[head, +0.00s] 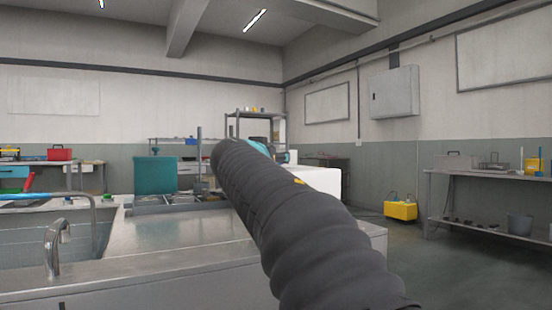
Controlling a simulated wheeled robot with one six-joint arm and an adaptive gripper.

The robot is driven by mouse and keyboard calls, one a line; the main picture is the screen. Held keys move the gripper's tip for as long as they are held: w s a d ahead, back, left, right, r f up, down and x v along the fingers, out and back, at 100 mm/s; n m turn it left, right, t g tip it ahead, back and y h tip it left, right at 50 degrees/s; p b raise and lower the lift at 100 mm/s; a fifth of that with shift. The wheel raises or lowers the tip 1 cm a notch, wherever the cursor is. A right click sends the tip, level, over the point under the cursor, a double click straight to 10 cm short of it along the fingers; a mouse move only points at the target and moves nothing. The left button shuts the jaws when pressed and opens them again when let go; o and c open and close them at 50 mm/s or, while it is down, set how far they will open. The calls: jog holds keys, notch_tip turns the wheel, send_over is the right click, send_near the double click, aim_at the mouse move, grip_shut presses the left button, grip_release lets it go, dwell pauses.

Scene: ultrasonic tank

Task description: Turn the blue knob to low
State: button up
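I cannot make out the blue knob or its low mark in the head view. My arm, in a black ribbed sleeve, rises from the bottom right to the middle and covers part of the scene. Small teal and grey parts show past its far end; I cannot tell whether they belong to my arm. My gripper is not visible. A white box-like body (322,182) stands just right of the sleeve, partly hidden by it; no knob shows on it.
A steel counter (170,235) with a sink and tap (55,245) fills the left foreground. A teal panel (155,176) stands behind it. A yellow case (400,210) is on the floor. A workbench (490,178) stands at right. Open floor lies between.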

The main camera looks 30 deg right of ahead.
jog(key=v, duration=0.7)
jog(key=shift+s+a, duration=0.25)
